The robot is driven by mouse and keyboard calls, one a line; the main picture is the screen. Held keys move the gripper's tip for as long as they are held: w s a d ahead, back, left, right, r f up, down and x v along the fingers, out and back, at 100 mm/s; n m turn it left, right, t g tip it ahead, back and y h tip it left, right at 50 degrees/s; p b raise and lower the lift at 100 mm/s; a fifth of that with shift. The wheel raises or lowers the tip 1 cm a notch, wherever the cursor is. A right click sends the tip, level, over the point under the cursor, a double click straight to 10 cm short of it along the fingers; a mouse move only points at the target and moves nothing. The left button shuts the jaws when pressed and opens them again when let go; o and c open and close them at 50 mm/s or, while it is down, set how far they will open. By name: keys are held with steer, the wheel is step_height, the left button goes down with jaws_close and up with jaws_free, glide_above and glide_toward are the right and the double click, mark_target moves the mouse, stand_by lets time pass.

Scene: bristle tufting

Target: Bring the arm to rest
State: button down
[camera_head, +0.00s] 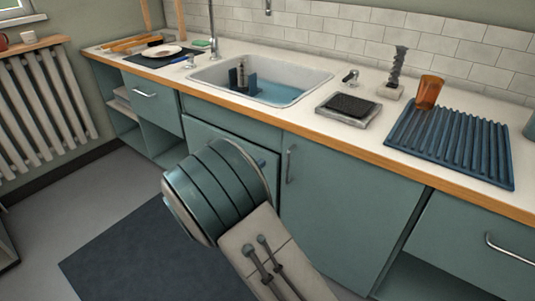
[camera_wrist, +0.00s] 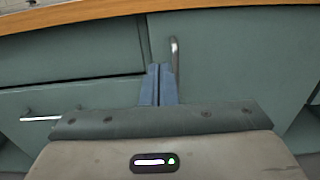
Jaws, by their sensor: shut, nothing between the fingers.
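My gripper (camera_wrist: 158,84) shows in the wrist view with its two blue-grey fingers pressed together and nothing between them. It points toward the teal cabinet fronts (camera_wrist: 225,55), below the worktop edge, near an upright door handle (camera_wrist: 174,54). I cannot tell whether the fingers touch the door. In the head view my arm stands in front of the cabinets below the sink, and its rounded teal link hides most of the gripper.
The worktop holds a sink (camera_head: 308,75) with dark items in blue water, a dark block on a grey tray (camera_head: 332,114), an orange cup (camera_head: 428,92) and a ribbed blue drying mat (camera_head: 448,145). A radiator (camera_head: 45,110) is at left. A dark floor mat (camera_head: 135,258) lies below.

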steer(key=s+d+r+m+g+p, duration=0.6)
steer(key=d+r+m, duration=0.1)
steer(key=d, duration=0.3)
steer(key=s+d+r+m+g+p, duration=0.5)
steer(key=d+r+m+p, duration=0.15)
steer(key=d, duration=0.45)
steer(key=s+d+r+m+g+y+p, duration=0.1)
steer(key=s+r+m+y+p, duration=0.9)
steer(key=s+r+m+p, duration=0.5)
step_height(320, 180, up, 3)
steer(key=s+m, duration=0.1)
steer(key=s, duration=0.2)
steer(key=shift+r, duration=0.2)
steer(key=shift+w+d, duration=0.1)
